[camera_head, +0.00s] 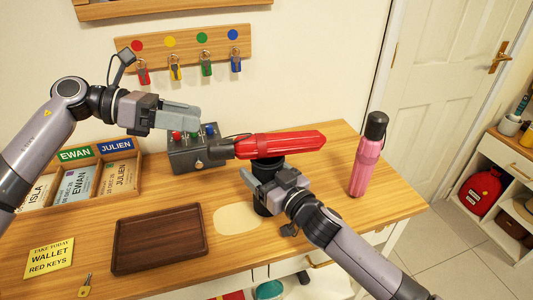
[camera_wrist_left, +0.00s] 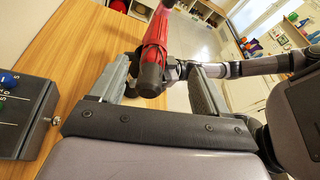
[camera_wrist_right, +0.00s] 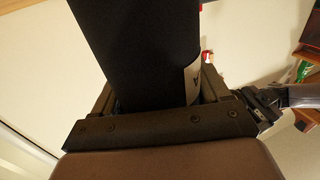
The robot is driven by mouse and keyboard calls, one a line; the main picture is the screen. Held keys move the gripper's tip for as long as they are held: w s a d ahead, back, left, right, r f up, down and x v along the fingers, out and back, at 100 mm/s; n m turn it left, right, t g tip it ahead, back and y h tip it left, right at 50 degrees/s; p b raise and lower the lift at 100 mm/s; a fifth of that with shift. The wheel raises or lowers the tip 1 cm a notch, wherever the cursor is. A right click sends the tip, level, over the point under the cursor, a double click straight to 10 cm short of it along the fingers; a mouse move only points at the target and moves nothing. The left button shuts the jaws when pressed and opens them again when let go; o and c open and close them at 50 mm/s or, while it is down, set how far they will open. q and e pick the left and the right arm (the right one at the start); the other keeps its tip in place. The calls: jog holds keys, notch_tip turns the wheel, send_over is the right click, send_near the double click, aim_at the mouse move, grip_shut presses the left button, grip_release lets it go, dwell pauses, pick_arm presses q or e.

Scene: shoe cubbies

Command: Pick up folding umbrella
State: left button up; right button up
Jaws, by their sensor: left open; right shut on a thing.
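The red folding umbrella (camera_head: 285,144) lies roughly level in the head view, its dark handle end toward the left. It passes at the top of a black cylinder (camera_head: 266,163); whether it touches is unclear. My left gripper (camera_head: 188,114) is open and empty, up and left of the handle end. In the left wrist view the umbrella (camera_wrist_left: 156,52) shows between the open fingers (camera_wrist_left: 160,85), beyond their tips. My right gripper (camera_head: 262,186) is shut on the black cylinder, which fills the middle of the right wrist view (camera_wrist_right: 140,50) and shows a pale label.
A grey box with coloured knobs (camera_head: 190,158) stands under my left gripper. A pink bottle (camera_head: 366,160) stands right of the umbrella. A brown tray (camera_head: 160,236), card holder (camera_head: 135,175), yellow note (camera_head: 50,258) and key (camera_head: 85,287) are on the table. Keys hang on the wall rack (camera_head: 185,50).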

pick_arm(q)
jog(key=d+r+t+h, duration=0.1)
jog(key=d, duration=0.1)
jog(key=d+r+n+t+h, duration=0.1)
jog(key=d, duration=0.2)
jog(key=d+r+t+h, duration=0.1)
jog(key=d, duration=0.1)
jog(key=shift+d+n, duration=0.3)
jog(key=shift+d, duration=0.1)
jog(key=d+r+n+t+h, duration=0.1)
jog(key=d+r+n+t, duration=0.2)
jog(key=n+t, duration=0.25)
jog(key=n+t+y, duration=0.4)
jog(key=n+y, duration=1.5)
jog(key=n, duration=0.5)
send_near(221, 154)
jog(key=a, duration=0.2)
jog(key=x, duration=0.7)
jog(key=shift+d+f, duration=0.15)
jog(key=shift+d, duration=0.15)
jog(key=w, duration=0.1)
jog(key=w+d, duration=0.1)
jog(key=w, duration=0.2)
jog(key=shift+d+f, duration=0.15)
jog(key=shift+f, duration=0.25)
jog(key=shift+w+f, duration=0.25)
jog(key=shift+w, duration=0.35)
